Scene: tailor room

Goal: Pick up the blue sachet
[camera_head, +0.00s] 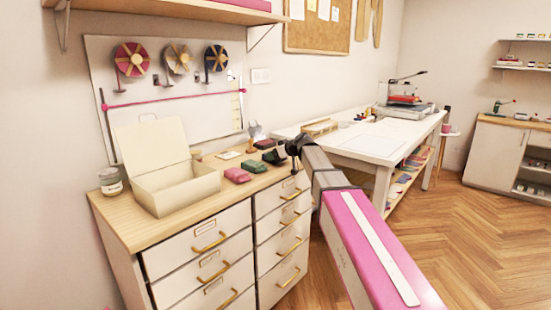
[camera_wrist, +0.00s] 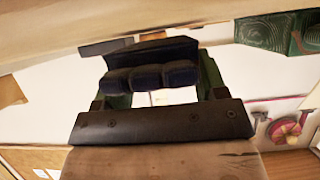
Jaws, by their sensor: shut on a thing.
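The blue sachet (camera_wrist: 150,77), dark navy with a puffy, segmented side, sits between the green-edged fingers of my gripper (camera_wrist: 162,82) in the wrist view. My gripper is shut on it. In the head view my gripper (camera_head: 276,157) is small and dark, over the right end of the wooden dresser top (camera_head: 140,229). The sachet cannot be told apart from the gripper there. Whether it still touches the top is unclear.
A pink sachet (camera_head: 237,175) and a green sachet (camera_head: 253,166) lie left of my gripper. A dark item (camera_head: 265,143) lies behind it. An open cream box (camera_head: 178,190) and a jar (camera_head: 110,181) stand farther left. A white worktable (camera_head: 350,146) is at right.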

